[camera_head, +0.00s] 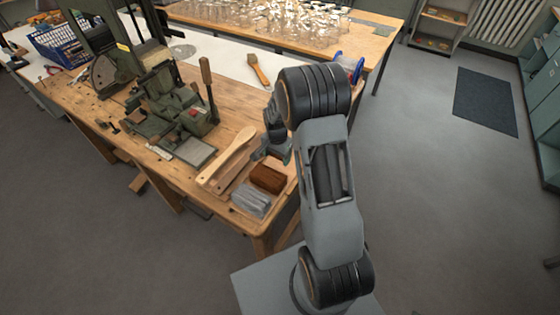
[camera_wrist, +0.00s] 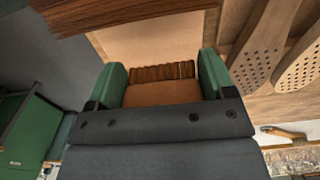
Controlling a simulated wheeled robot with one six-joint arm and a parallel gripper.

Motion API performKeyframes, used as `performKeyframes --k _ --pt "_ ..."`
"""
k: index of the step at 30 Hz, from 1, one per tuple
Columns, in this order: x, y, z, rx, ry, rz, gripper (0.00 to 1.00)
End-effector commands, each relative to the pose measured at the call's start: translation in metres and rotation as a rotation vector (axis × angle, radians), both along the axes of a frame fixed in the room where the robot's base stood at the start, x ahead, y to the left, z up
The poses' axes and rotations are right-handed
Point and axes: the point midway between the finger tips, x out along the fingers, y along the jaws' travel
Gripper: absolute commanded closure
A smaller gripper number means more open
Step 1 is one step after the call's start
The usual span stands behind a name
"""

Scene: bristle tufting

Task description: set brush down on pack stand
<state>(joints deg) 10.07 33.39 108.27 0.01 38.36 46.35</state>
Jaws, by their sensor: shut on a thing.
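My gripper (camera_wrist: 163,80) has green fingers and is shut on a brown tufted piece (camera_wrist: 160,93), an orange-brown body with a row of dark tufts. I cannot tell whether it is a whole brush. In the head view my gripper (camera_head: 276,150) is over the bench's front end, beside the pale wooden brush backs, and my arm mostly hides what it holds. A wooden brush (camera_head: 258,70) with a dark head lies on the white surface further back; it also shows in the wrist view (camera_wrist: 283,132). I cannot pick out the pack stand with certainty.
Pale brush backs (camera_head: 230,160) lie on the bench (camera_head: 225,95); their holes show in the wrist view (camera_wrist: 262,45). Brown bristles (camera_head: 268,178) and a grey bundle (camera_head: 250,201) sit at the near corner. A green machine (camera_head: 172,105) stands left. Glassware (camera_head: 285,18) fills the back.

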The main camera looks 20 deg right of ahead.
Motion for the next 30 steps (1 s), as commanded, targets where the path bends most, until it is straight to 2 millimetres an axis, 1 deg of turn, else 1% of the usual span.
performKeyframes --k 3,6,9,13,26,27,30 --pt "0.0 -0.004 -0.004 0.0 0.0 -0.001 0.5" --pt "-0.002 -0.012 -0.014 0.001 0.003 -0.003 0.5" --pt "-0.002 -0.01 -0.029 0.001 0.003 0.0 0.5" --pt "-0.002 -0.01 -0.04 0.0 0.001 0.0 0.5" --pt "-0.001 -0.01 -0.046 0.0 0.0 0.0 0.5" --pt "-0.001 -0.01 -0.045 0.0 0.0 0.0 0.22" --pt "-0.001 -0.01 -0.045 0.0 0.0 0.0 0.12"
